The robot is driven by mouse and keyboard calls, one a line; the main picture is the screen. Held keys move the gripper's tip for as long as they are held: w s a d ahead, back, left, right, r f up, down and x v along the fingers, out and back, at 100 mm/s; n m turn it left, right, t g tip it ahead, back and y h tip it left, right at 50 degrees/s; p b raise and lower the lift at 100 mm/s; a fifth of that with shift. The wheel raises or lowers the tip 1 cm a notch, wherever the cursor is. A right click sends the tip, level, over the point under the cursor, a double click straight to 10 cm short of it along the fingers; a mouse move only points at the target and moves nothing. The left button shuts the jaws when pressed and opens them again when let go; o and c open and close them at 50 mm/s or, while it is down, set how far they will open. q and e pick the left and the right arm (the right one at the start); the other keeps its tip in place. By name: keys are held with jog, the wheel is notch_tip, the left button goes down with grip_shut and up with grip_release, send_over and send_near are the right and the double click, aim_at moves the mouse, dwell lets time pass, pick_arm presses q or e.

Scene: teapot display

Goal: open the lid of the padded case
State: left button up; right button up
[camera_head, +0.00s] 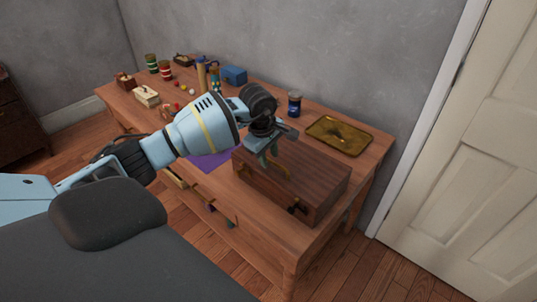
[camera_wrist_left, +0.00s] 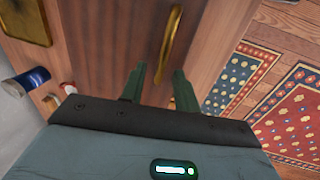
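The padded case (camera_head: 318,180) is a brown wooden box at the front right of the table in the head view, with its lid shut. Dark latches (camera_head: 298,207) show on its front. Its brass handle (camera_wrist_left: 171,42) runs up the middle of the left wrist view. My right gripper is not in view.
A brass tray (camera_head: 340,136) and a dark blue can (camera_head: 294,104) stand behind the case. A purple cloth (camera_head: 212,160) lies to its left. Tins, a blue box (camera_head: 234,75) and small items fill the table's back left. A patterned rug (camera_wrist_left: 295,105) shows on the floor.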

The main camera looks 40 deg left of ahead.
pick_arm(q)
grip_shut()
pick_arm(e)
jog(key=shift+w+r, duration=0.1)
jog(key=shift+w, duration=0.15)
pick_arm(q)
jog(key=shift+r, duration=0.15)
